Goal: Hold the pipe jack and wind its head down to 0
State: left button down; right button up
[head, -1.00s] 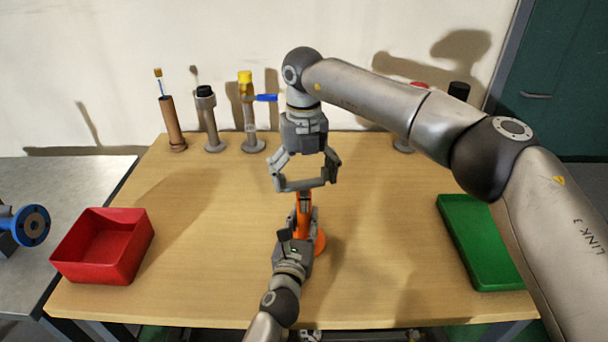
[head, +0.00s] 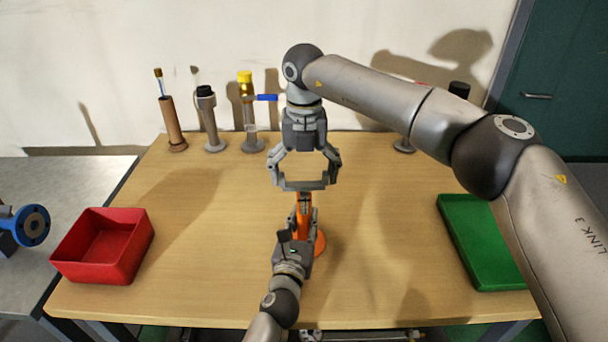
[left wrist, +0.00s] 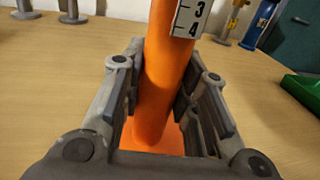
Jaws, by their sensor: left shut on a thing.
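The pipe jack is an orange post (head: 304,205) on a round orange base, upright on the table; it also shows in the left wrist view (left wrist: 168,70), with a white scale (left wrist: 191,17) reading 3 and 4. My left gripper (head: 297,238) is shut on the post low down, one finger on each side (left wrist: 162,95). A wide grey bar, the jack's head (head: 305,185), lies across the top. My right gripper (head: 305,178) points down from above, its spread fingers at the two ends of this head. I cannot tell whether they press on it. The scale's zero is out of sight.
A red bin (head: 103,250) stands on the left and a green tray (head: 481,245) on the right. Several stands line the back edge, among them a brown tube (head: 172,125) and a yellow-topped post (head: 246,90). The table around the jack is clear.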

aim_at(304, 184)
pick_arm(q)
jog(key=shift+s+f, duration=0.1)
jog(key=shift+f, duration=0.15)
pick_arm(e)
jog(key=shift+o, duration=0.2)
jog(key=shift+s, duration=0.15)
jog(key=shift+r, duration=0.1)
pick_arm(q)
jog(key=shift+r, duration=0.25)
pick_arm(e)
notch_tip(304, 184, up, 12)
pick_arm(q)
jog(key=c, duration=1.1)
grip_release()
jog(key=shift+o, duration=0.2)
jog(key=s, duration=0.4)
jog(key=s+a, duration=0.1)
jog(key=s, duration=0.2)
jog(key=s+a, duration=0.1)
jog(key=s, duration=0.3)
jog(key=shift+s+a, duration=0.15)
jog(key=shift+s, duration=0.15)
jog(key=shift+o, duration=0.5)
